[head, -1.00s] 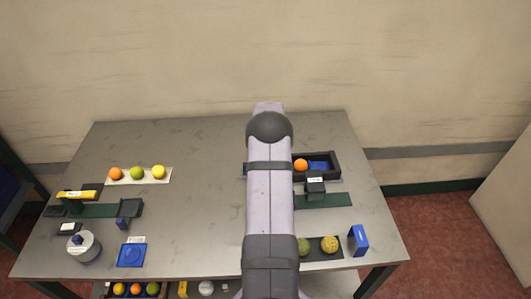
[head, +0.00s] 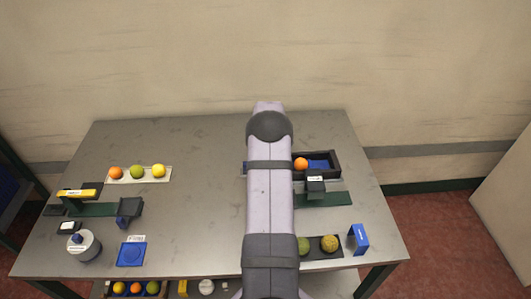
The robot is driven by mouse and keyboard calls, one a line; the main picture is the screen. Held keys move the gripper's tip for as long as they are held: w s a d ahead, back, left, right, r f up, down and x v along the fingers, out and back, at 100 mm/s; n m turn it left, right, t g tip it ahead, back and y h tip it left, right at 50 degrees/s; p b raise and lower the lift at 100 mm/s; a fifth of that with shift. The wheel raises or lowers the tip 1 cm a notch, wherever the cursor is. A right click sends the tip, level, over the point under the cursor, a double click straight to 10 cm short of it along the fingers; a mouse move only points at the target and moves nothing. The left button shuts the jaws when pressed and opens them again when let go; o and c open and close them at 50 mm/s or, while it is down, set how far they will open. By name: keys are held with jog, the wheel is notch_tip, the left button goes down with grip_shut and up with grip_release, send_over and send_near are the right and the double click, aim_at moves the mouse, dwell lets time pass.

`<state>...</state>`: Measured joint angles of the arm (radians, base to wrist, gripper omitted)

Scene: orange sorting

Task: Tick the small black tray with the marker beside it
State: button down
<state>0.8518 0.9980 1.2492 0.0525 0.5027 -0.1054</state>
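Several black trays or holders are in the head view, and I cannot tell for sure which is the small black tray. One small black tray (head: 69,228) with a white top lies at the left edge of the table. A black block-like holder (head: 316,187) with a white label stands right of my arm. A larger black tray (head: 334,163) behind it holds an orange and something blue. No marker can be made out clearly; a small blue piece shows at the left side of my arm. My arm hides the middle of the table, and my gripper is hidden behind it.
A white strip (head: 127,180) holds an orange, a green and a yellow fruit. A round grey-white container (head: 84,247), a blue square pad (head: 131,255) and a blue upright block (head: 358,240) stand near the front. Two fruits lie on a dark mat (head: 322,254). The back left is clear.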

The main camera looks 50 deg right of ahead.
jog(key=shift+f+b, duration=0.4)
jog(key=shift+f, duration=0.1)
dwell(1.8)
jog(key=shift+w+d+r+b, duration=0.1)
jog(key=shift+w+d+b, duration=0.25)
jog(key=shift+w+d, duration=0.2)
dwell(0.5)
jog(key=shift+s+a, duration=0.4)
dwell(0.8)
jog(key=shift+r, duration=0.2)
jog(key=shift+r+p, duration=2.1)
jog(key=shift+r, duration=1.3)
